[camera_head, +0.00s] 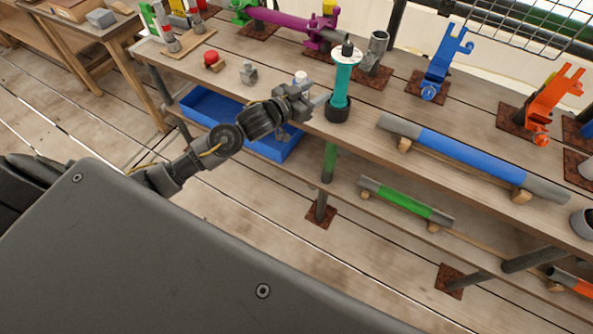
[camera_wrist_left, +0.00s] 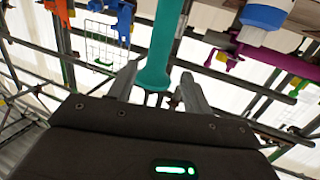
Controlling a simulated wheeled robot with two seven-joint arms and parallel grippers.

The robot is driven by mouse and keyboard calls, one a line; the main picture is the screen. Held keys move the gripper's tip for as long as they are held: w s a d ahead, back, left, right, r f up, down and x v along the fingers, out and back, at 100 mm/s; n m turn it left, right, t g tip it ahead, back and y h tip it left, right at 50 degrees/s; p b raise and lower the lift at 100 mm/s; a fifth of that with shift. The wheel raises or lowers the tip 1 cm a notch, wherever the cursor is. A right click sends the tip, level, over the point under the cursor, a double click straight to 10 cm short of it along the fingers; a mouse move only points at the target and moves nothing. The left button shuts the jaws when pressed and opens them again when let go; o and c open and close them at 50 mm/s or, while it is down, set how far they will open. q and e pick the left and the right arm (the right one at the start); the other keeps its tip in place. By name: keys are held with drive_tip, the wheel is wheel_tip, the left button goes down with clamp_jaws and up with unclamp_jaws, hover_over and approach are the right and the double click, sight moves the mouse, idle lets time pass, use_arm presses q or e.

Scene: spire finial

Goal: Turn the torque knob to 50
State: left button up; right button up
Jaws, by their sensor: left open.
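A teal upright tool (camera_head: 342,85) stands on the bench in a black round base (camera_head: 338,110). Its top carries a pale disc (camera_head: 345,57) with a black knob (camera_head: 347,47); any scale marks are too small to read. My left gripper (camera_head: 321,101) is open, just left of the tool's lower shaft in the head view. In the left wrist view the teal shaft (camera_wrist_left: 157,55) shows between the two spread fingers (camera_wrist_left: 156,88). I cannot tell whether a finger touches it. My right gripper is not in view.
A white-topped bottle (camera_head: 301,77) stands behind my left gripper. A grey pipe stub (camera_head: 376,50) stands behind the tool. A blue-banded tube (camera_head: 465,155) lies to the right on wooden supports. A blue bin (camera_head: 212,107) sits below the bench top.

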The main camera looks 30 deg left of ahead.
use_arm(q)
drive_tip(key=s+f+g+y+b, duration=0.2)
drive_tip(key=s+f+b, duration=0.2)
drive_tip(key=f, duration=0.8)
drive_tip(key=s+f+n+g+y+b, duration=0.1)
drive_tip(key=s+f+b, duration=0.4)
drive_tip(key=f, duration=0.7)
drive_tip(key=shift+s+a+n+g+y+b, duration=0.3)
drive_tip(key=shift+g+y+b, duration=0.1)
drive_tip(key=s+a+f+m+g+y, duration=0.1)
drive_tip(key=a+f, duration=0.3)
drive_tip(key=f, duration=1)
drive_tip(key=s+a+f+g+y, duration=0.1)
drive_tip(key=s+a+f+g, duration=0.1)
drive_tip(key=s+f, duration=0.5)
drive_tip(key=s+a+f+g, duration=0.2)
drive_tip(key=s+f, duration=0.2)
drive_tip(key=f, duration=0.5)
drive_tip(key=s+d+f+g, duration=0.1)
drive_tip(key=s+f, duration=0.4)
drive_tip(key=s, duration=0.6)
drive_tip(key=s+d+f+g, duration=0.1)
drive_tip(key=s+f+g, duration=0.2)
drive_tip(key=s, duration=0.8)
drive_tip(key=s+d+f+g, duration=0.1)
drive_tip(key=s+f, duration=0.5)
drive_tip(key=s, duration=0.4)
drive_tip(key=shift+s+d+f+n+g, duration=0.15)
drive_tip(key=shift+s+f+n+g, duration=0.2)
drive_tip(key=shift+s+n+g, duration=0.05)
